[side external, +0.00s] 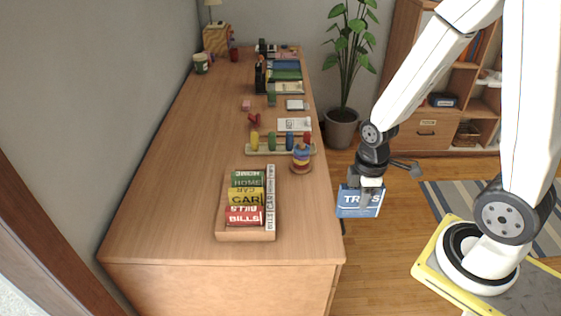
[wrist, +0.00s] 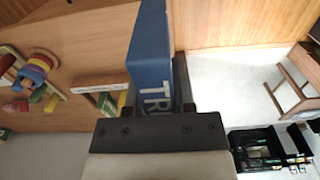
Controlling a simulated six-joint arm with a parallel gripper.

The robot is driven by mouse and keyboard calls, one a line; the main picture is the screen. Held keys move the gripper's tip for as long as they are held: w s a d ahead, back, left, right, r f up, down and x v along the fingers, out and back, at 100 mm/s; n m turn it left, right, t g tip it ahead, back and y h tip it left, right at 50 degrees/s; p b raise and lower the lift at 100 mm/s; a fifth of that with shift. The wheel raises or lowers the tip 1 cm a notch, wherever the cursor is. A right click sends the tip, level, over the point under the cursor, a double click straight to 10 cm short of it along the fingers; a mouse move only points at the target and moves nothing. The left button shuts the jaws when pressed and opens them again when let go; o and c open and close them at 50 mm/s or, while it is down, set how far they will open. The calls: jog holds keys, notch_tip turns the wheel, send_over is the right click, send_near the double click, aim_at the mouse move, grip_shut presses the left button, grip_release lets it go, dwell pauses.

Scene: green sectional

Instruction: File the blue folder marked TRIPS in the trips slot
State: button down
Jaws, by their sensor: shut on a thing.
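My gripper (side external: 369,184) is shut on the blue folder (side external: 359,203), which has TRIPS in white letters. The folder hangs upright below the gripper, in the air off the right edge of the desk. In the wrist view the folder (wrist: 152,45) stands between the dark fingers (wrist: 155,100), with part of its lettering hidden. A wooden file box (side external: 246,236) sits on the near part of the desk, left of the folder and apart from it. It holds a green HOME, a yellow CAR and a red BILLS folder. A white label strip (side external: 270,198) runs along its right side. I cannot make out a trips slot.
Behind the box are a ring stacker (side external: 301,160) and a wooden peg toy (side external: 270,145) with coloured pieces. The desk (side external: 180,185) is clear left of the box. A potted plant (side external: 342,125) stands on the floor behind, beside a shelf cabinet (side external: 430,125).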

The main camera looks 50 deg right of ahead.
jog(key=shift+r, duration=1.1)
jog(key=w, duration=4)
notch_tip(320, 180, down, 7)
jog(key=shift+s+d+f, duration=0.15)
jog(key=shift+d+f, duration=0.05)
jog(key=shift+d, duration=0.05)
jog(key=shift+f, duration=0.35)
jog(key=shift+f, duration=4.25)
jog(key=shift+s+f, duration=0.1)
